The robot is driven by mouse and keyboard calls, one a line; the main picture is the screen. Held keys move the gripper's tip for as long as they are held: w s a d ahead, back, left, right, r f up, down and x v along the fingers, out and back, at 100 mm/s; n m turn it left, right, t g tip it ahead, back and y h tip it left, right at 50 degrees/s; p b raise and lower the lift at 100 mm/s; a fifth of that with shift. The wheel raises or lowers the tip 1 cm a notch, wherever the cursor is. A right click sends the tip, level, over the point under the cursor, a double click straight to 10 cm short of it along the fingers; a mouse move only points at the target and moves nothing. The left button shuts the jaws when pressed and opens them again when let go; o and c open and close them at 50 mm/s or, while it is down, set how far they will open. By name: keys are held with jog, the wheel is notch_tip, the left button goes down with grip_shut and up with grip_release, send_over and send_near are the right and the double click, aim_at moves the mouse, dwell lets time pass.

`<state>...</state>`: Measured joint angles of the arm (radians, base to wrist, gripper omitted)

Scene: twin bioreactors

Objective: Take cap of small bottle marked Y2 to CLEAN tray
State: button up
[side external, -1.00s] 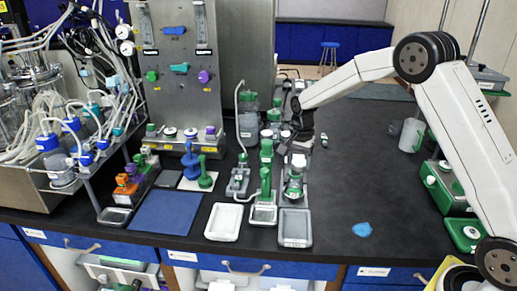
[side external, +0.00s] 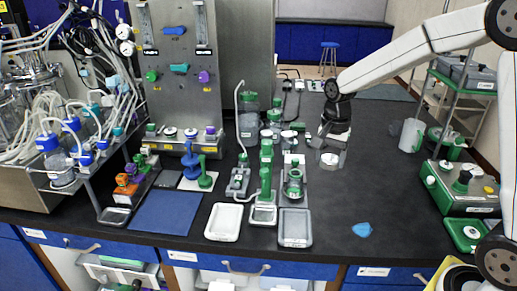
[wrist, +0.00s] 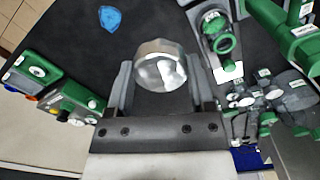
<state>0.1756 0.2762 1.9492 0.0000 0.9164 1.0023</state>
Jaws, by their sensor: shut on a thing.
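My gripper (side external: 331,150) hangs above the black bench, right of the stands in the side external view. In the wrist view its jaws (wrist: 158,90) are shut on a round, shiny silver cap (wrist: 160,68). The cap also shows low under the jaws in the side external view (side external: 329,160). A small clear bottle (side external: 293,188) with a green ring around it stands in a holder left of my gripper. I cannot read a Y2 mark on it. A white tray (side external: 223,221) and a grey tray (side external: 295,227) lie at the front; I cannot read CLEAN on either.
A tall green-handled stand (side external: 265,185) stands left of the clear bottle. A blue patch (side external: 362,230) lies on the bench at the front right. Green-and-white units (side external: 455,190) stand at the right edge. The bench between the bottle and these units is mostly clear.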

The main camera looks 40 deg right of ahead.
jog(key=shift+s+a+r, duration=0.1)
jog(key=shift+s+r, duration=0.15)
jog(key=shift+s, duration=0.3)
dwell(0.4)
jog(key=shift+w+a+f+n, duration=0.35)
jog(key=shift+a+n, duration=0.2)
jog(key=shift+n, duration=0.15)
jog(key=w+a+f+n, duration=0.2)
jog(key=a+f+n, duration=0.1)
jog(key=a+n, duration=0.5)
jog(key=w+a+f+n, duration=0.2)
jog(key=a+f+n, duration=0.2)
jog(key=a+n, duration=0.4)
jog(key=shift+a+f+n, duration=0.2)
jog(key=shift+a+n, duration=0.2)
jog(key=shift+a, duration=0.1)
jog(key=shift+w, duration=0.2)
